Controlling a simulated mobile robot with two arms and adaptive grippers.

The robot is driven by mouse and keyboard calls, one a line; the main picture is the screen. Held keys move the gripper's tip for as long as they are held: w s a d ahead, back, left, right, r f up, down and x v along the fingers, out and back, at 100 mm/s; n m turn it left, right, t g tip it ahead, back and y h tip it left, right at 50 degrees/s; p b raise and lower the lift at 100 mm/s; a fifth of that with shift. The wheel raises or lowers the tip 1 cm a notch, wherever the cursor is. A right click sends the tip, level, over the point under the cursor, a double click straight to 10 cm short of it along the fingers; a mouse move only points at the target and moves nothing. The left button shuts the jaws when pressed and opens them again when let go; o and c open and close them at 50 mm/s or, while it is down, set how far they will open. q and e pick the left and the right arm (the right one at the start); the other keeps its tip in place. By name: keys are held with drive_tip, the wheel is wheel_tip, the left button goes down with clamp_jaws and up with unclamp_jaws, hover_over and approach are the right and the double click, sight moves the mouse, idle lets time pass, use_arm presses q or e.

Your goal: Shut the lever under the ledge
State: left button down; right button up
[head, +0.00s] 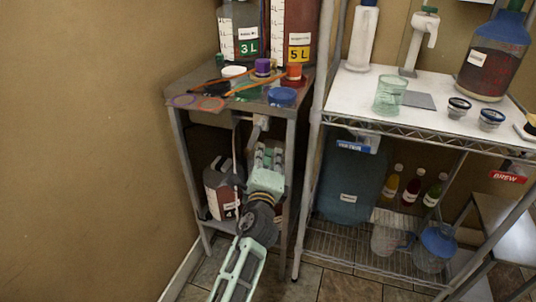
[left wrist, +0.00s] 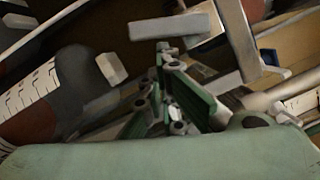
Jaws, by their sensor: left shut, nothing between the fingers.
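The small metal table (head: 190,88) at the left has a ledge-like top. A small pale fitting (head: 261,123) shows just under its front edge; it looks like the lever, but its exact position is hard to read. My left gripper (head: 267,154) is below the table top, close under this fitting. In the left wrist view, the left gripper (left wrist: 172,100) has its fingers together with nothing between them. A grey bar (left wrist: 169,26) lies just beyond the fingertips, probably the lever. I cannot tell whether they touch. My right gripper is not in view.
Lids (head: 282,96) and tubing crowd the top. A wire shelf (head: 345,110) with a glass and large bottles stands to the right. The floor in front is open.

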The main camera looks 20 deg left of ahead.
use_arm(q)
drive_tip(key=shift+f, duration=0.1)
drive_tip(key=shift+a+m, duration=0.3)
drive_tip(key=shift+m, duration=0.2)
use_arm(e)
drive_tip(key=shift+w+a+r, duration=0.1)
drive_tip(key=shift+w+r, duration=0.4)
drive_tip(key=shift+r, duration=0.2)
